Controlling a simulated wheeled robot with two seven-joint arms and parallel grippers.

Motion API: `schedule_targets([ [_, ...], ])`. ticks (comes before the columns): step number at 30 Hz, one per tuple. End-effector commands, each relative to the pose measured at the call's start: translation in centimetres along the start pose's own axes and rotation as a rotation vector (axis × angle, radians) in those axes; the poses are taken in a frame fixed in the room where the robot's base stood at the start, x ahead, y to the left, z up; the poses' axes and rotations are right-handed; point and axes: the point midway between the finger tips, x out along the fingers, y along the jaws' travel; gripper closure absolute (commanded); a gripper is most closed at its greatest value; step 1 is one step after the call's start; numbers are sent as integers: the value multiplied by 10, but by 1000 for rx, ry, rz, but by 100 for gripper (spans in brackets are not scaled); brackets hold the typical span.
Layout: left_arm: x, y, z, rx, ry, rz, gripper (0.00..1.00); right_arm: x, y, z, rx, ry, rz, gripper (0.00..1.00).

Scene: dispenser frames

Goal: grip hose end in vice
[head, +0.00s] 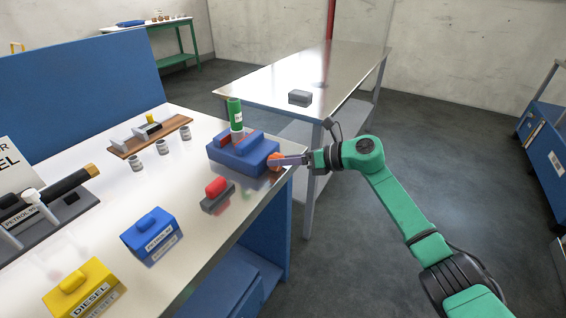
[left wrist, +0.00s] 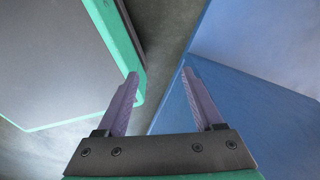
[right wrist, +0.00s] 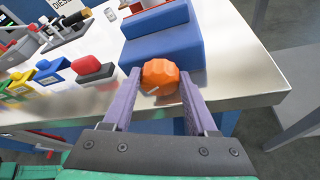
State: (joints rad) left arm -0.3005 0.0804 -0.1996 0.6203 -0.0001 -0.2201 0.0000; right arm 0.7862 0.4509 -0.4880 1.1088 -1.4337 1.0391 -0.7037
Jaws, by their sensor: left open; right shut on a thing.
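The blue vice (head: 236,155) stands at the right edge of the bench, with red jaw faces. The green hose end (head: 235,113), a cylinder with a white label, stands upright at the jaws; whether both jaws touch it I cannot tell. The orange knob (right wrist: 160,76) is on the near end of the vice in the right wrist view. My right gripper (head: 280,161) is shut on this knob, one finger on each side. My left gripper (left wrist: 160,73) is open and empty in the left wrist view, away from the vice; it is not in the head view.
Several small metal cups (head: 162,147) are behind. A metal table (head: 300,75) with a grey box (head: 300,97) stands beyond.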

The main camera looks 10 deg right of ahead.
Motion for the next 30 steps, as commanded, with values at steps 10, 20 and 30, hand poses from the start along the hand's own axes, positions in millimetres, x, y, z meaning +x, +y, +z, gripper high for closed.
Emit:
schedule_targets([
  [10,1,0,0,-1,1,0,31,0,0,0,17,1,6,97],
  [20,1,0,0,0,1,0,31,0,0,0,16,1,6,12],
  [30,5,0,0,0,1,0,31,-21,-2,-1,15,-1,2,12],
])
